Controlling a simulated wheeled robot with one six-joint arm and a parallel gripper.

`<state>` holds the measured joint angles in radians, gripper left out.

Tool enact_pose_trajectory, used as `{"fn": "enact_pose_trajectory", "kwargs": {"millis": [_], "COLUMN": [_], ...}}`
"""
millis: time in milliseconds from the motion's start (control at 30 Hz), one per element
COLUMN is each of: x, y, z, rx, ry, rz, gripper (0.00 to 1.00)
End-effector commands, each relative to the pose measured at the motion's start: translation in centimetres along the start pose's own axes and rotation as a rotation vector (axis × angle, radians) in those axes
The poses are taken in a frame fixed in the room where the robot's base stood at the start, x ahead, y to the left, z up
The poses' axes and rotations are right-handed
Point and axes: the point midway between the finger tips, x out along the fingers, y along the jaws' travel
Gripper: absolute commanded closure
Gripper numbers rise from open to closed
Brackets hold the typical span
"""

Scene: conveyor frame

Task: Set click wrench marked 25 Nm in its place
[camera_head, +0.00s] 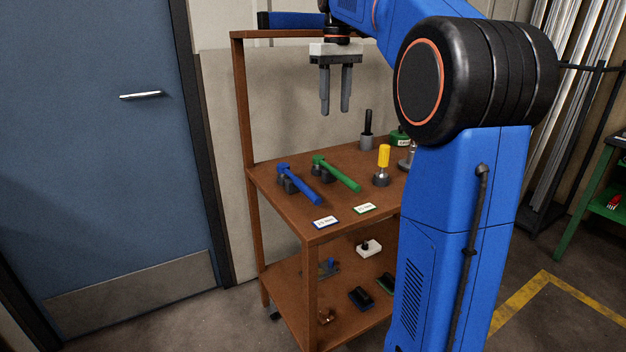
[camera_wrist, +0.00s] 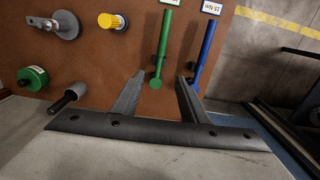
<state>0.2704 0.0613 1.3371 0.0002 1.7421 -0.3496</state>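A blue wrench (camera_head: 305,190) and a green wrench (camera_head: 340,175) lie side by side on the top shelf, heads raised on dark supports toward the back. A blue-edged label (camera_head: 325,222) lies before the blue one, a green-edged label (camera_head: 365,208) before the green one. In the wrist view the blue wrench (camera_wrist: 207,48) and green wrench (camera_wrist: 163,45) stand beyond the fingertips. My gripper (camera_head: 335,112) is open and empty, pointing down above the back of the shelf; its spread fingers also show in the wrist view (camera_wrist: 161,80).
The brown shelf unit (camera_head: 278,203) has corner posts. A yellow-handled tool (camera_head: 383,158), a dark-handled tool (camera_head: 367,130) and a green round item (camera_head: 399,137) stand on top. The lower shelf holds a white block (camera_head: 369,248) and dark pieces. A blue door (camera_head: 90,150) is left.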

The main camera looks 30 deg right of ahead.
Motion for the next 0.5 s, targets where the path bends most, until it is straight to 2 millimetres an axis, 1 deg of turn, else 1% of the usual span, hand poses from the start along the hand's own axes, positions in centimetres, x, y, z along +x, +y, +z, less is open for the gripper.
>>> {"fn": "enact_pose_trajectory", "kwargs": {"millis": [33, 167, 267, 500], "x": [0.0, 0.6, 2.0, 6.3], "y": [0.6, 1.0, 0.9, 0.9], "z": [0.2, 0.4, 0.5, 0.5], "rx": [0.026, 0.049, 0.049, 0.046], "ry": [-0.001, -0.003, -0.004, -0.003], "rz": [0.0, -0.001, -0.001, -0.001], "gripper": [0.6, 0.6, 0.6, 0.6]}}
